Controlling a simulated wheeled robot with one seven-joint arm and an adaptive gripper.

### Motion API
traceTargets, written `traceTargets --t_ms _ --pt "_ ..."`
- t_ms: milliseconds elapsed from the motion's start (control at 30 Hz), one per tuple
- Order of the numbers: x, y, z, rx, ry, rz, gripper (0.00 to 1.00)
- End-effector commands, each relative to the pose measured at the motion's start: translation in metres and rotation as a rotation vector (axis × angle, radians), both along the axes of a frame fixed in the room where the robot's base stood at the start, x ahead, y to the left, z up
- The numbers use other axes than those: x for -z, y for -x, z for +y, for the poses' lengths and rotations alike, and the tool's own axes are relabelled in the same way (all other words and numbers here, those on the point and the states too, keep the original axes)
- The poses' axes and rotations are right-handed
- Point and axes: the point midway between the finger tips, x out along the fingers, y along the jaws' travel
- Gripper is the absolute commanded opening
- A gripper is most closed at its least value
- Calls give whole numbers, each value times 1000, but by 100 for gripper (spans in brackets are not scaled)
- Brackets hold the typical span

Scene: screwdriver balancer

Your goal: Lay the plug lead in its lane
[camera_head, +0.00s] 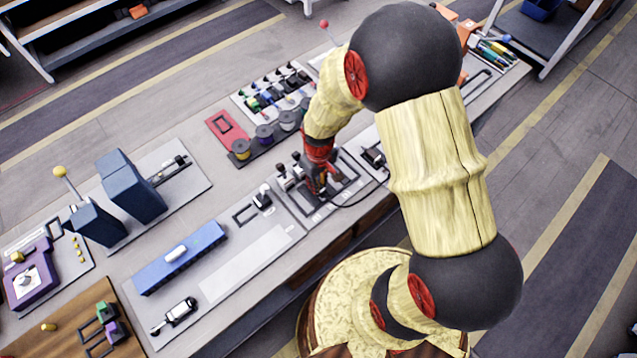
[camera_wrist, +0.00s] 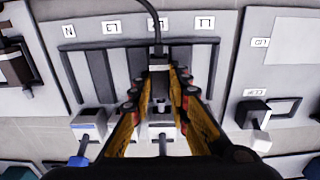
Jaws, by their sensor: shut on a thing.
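My gripper (camera_wrist: 159,82) is shut on a small dark plug (camera_wrist: 160,88) whose black lead (camera_wrist: 157,38) runs away toward the top of the wrist view. The laned holder (camera_wrist: 92,74) is a dark frame with several side-by-side lanes, each with a white label above it. The plug is over the holder, roughly in line with the third label from the left. I cannot tell whether it touches the lane floor. In the head view my gripper (camera_head: 318,188) is low over the holder (camera_head: 347,183), and the lead (camera_head: 350,205) curves out to the right. My fingers hide part of the lanes.
A white block with a blue end (camera_wrist: 88,124) stands left of my fingers in the wrist view. A black plug-like piece (camera_wrist: 250,110) stands on the right-hand panel.

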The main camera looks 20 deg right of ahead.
Motion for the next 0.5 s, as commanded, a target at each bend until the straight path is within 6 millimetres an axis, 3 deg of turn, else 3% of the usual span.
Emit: traceTargets --t_ms 500 --pt "10 0 0 0 0 0 0"
